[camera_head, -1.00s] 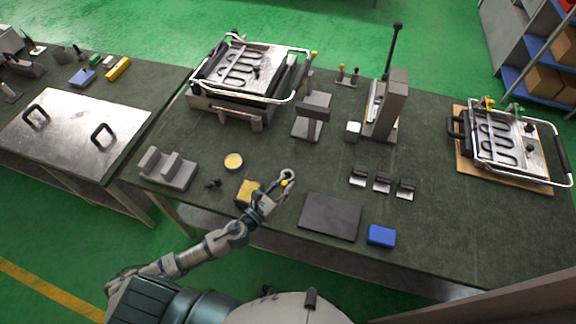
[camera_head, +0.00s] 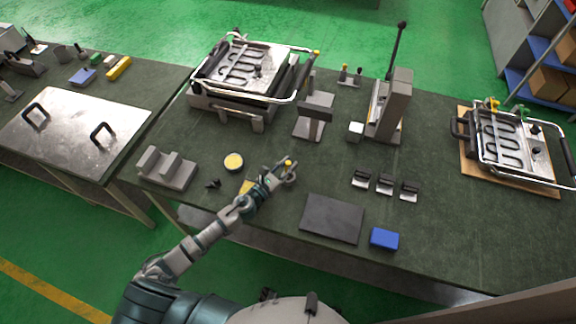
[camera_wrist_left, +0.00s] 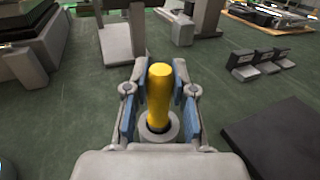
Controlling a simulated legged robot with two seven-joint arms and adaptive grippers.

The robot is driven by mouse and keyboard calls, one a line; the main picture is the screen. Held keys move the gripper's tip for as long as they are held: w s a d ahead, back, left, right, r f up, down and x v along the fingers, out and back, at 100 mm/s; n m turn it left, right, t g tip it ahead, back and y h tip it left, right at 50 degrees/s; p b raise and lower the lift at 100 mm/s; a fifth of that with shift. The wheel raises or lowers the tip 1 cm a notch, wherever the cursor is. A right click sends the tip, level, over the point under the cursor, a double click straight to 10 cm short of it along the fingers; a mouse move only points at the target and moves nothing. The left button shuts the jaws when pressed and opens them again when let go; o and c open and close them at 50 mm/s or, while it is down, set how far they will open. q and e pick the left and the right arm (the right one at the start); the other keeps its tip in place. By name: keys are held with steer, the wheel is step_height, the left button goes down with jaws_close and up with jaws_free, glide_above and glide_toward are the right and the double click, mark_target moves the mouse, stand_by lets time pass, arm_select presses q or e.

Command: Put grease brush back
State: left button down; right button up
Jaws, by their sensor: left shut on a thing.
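The grease brush shows in the wrist view as an upright yellow handle (camera_wrist_left: 158,88); in the head view only its small yellow top (camera_head: 288,162) shows. My left gripper (camera_head: 284,172) is shut on it, with the blue-padded fingers on both sides of the handle in the wrist view (camera_wrist_left: 158,100). A pale round piece (camera_wrist_left: 160,130) surrounds the handle's lower end; the bristles are hidden. The gripper is over the green bench's front part, right of a round tin with a yellow top (camera_head: 233,161). I cannot tell how high the brush is. My right gripper is not in view.
A yellow block (camera_head: 246,187) is partly hidden by my left arm. A grey notched block (camera_head: 168,167) is at left. A dark plate (camera_head: 332,218) and blue box (camera_head: 384,238) lie at right, below several small clamps (camera_head: 385,184). A grey stand (camera_head: 313,118) is behind the gripper.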

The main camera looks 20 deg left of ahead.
arm_select(q)
steer(key=c, duration=1)
jaws_free()
steer(key=shift+o, duration=0.2)
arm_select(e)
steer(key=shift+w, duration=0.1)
arm_select(q)
steer(key=shift+s+a, duration=0.1)
steer(key=shift+s, duration=0.15)
steer(key=v, duration=0.3)
steer(key=shift+f, duration=0.1)
steer(key=b+v, duration=0.2)
steer(key=v, duration=0.6)
steer(key=shift+s, duration=0.25)
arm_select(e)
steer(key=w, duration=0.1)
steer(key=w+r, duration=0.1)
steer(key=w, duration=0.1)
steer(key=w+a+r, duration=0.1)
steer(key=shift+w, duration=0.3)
arm_select(q)
steer(key=shift+a, duration=0.15)
